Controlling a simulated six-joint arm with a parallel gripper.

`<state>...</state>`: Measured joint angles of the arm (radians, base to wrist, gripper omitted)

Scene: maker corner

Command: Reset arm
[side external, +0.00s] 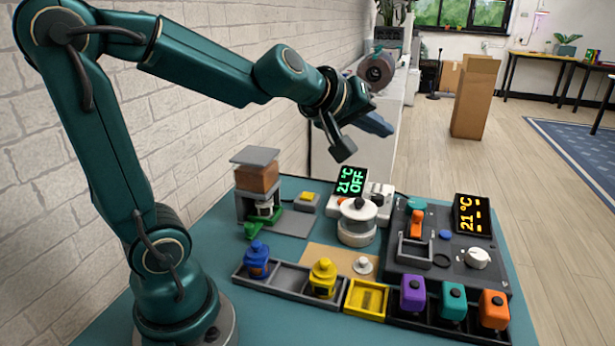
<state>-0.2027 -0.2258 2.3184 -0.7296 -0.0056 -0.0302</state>
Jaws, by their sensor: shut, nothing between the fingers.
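My teal arm reaches from the left over the table. My gripper (341,149) hangs in the air above the middle of the workbench, tilted downward, shut and empty. It is apart from everything below it. Beneath it stand a white round pot with a dark knob (356,222) and a white device with a green display reading 21 °C OFF (351,181).
A grey stand with a brown block (257,177) is at the back left. A tray (287,281) holds blue and yellow bottles. A yellow bin (366,299) sits beside purple, teal and orange containers (452,302). A dark panel (450,257) with a 21 °C display is right.

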